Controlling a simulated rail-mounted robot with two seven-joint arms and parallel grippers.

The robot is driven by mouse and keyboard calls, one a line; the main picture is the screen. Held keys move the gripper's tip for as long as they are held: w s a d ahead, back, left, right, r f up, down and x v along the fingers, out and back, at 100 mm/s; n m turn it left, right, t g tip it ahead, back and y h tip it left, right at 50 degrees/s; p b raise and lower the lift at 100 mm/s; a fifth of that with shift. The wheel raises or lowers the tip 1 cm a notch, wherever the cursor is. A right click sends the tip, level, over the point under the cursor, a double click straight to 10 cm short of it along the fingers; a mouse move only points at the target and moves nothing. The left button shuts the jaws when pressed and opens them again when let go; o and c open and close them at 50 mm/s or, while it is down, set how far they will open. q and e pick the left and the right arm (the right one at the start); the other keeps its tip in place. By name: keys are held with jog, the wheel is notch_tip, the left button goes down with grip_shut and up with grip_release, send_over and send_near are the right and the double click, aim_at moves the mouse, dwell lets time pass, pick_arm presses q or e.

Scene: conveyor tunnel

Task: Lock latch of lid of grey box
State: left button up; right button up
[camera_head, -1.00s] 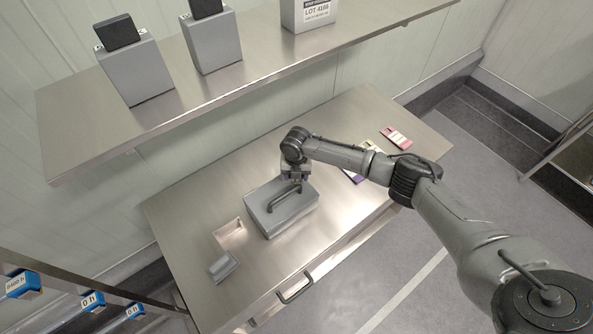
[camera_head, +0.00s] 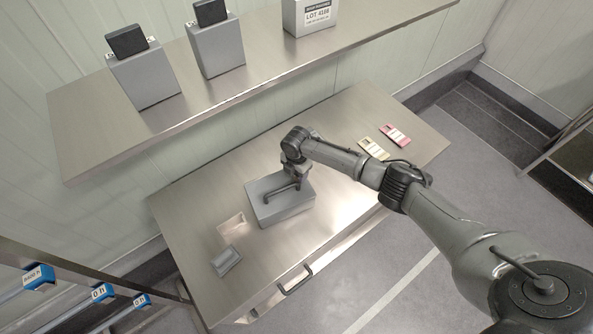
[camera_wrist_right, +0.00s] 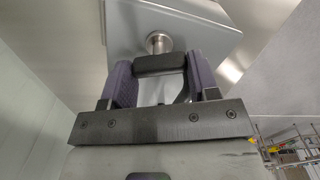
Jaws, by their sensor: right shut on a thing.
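The grey box (camera_head: 278,211) stands on the steel table, with its flat lid on. A dark handle-like latch (camera_head: 281,190) lies across the top of the lid. My right gripper (camera_head: 297,180) reaches down over the back right part of the lid and is shut on one end of this latch. In the right wrist view the two purple finger pads (camera_wrist_right: 160,75) hold the dark latch (camera_wrist_right: 160,65) from both sides. A round metal post (camera_wrist_right: 158,42) shows just beyond it on the lid (camera_wrist_right: 205,35). My left gripper is not in view.
Red (camera_head: 395,134) and yellow (camera_head: 374,148) cards lie at the right. A shelf (camera_head: 250,75) with grey boxes runs behind, above the table.

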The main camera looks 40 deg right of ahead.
dwell(0.9)
jog(key=o, duration=0.9)
jog(key=shift+o, duration=0.2)
notch_tip(320, 180, up, 14)
jog(key=b, duration=0.1)
jog(key=shift+f, duration=0.1)
